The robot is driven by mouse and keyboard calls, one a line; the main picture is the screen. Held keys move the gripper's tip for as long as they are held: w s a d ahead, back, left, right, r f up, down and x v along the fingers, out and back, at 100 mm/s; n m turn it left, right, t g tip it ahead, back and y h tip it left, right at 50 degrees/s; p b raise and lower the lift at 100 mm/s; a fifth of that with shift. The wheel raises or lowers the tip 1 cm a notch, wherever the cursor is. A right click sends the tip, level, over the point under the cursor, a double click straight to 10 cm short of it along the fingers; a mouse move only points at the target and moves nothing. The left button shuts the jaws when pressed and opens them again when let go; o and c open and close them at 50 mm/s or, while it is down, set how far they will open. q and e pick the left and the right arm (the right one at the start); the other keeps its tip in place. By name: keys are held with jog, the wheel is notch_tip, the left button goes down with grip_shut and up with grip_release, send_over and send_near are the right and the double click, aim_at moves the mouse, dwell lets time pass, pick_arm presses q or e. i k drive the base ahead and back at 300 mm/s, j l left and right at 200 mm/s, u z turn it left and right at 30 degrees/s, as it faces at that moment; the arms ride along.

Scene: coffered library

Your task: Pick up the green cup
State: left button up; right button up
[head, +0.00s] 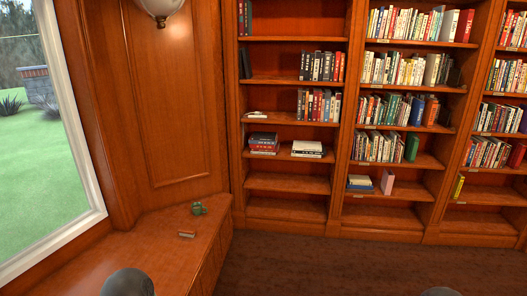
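A small green cup (198,208) stands on the wooden window bench (150,245), close to where the bench meets the panelled wall. Its details are too small to make out clearly. Neither of my grippers shows in the head view. Only rounded grey parts, seemingly of my own arms, show at the bottom edge, at the lower left and lower right.
A small reddish-grey object (187,235) lies on the bench nearer than the cup. A window (50,140) is on the left. Tall wooden bookshelves (335,185) with books fill the back and right. The dark floor (340,265) before them is clear.

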aim_at(200, 210)
jog(key=i, duration=1.95)
jog(key=i+l+u, duration=0.15)
jog(key=i+u, duration=0.25)
jog(key=i, duration=0.25)
jog(key=i+l+u, duration=0.4)
jog(key=i, duration=0.25)
jog(key=i+l+u, duration=0.4)
jog(key=i+l, duration=0.1)
jog(key=i, duration=0.1)
